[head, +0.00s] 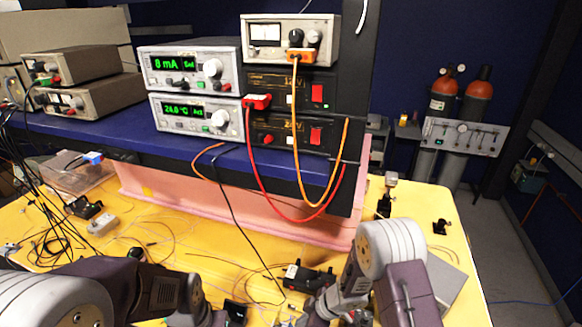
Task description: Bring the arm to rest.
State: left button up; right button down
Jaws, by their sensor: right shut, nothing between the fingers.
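My right arm comes in from the lower right over the yellow table (415,205). Its right gripper (318,308) is low at the bottom edge of the picture, shut and with nothing held. A small black device (305,276) lies on the table just beyond it. My left arm comes in from the lower left. Its left gripper (234,313) is at the bottom edge, partly cut off and small, so its jaws cannot be made out.
Stacked power supplies and meters (195,115) stand on a blue shelf (130,136) above pink foam (290,225). Red and orange cables hang down from them. Loose wires cover the table's left. Gas cylinders (443,95) stand at the back right.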

jog(key=shift+w+d+f+b, duration=0.1)
jog(key=shift+w+f+b, duration=0.2)
jog(key=shift+f+b, duration=0.3)
jog(key=w+d+r+m+t+h+b, duration=0.2)
jog(key=w+d+r+m+t+b, duration=0.15)
jog(key=d+b, duration=0.2)
jog(key=w+d+r+m+t+h+b, duration=0.2)
jog(key=d+r+m+b, duration=0.15)
jog(key=d+b, duration=0.2)
jog(key=s+d+f+m+g, duration=0.1)
jog(key=s+f+m+g, duration=0.1)
jog(key=s, duration=0.7)
jog(key=s+d+f+m+g+h+b, duration=0.1)
jog(key=s+m+g, duration=0.3)
jog(key=s, duration=0.6)
jog(key=shift+d+f+m, duration=0.65)
jog(key=shift+f+m, duration=0.1)
jog(key=shift+m, duration=0.05)
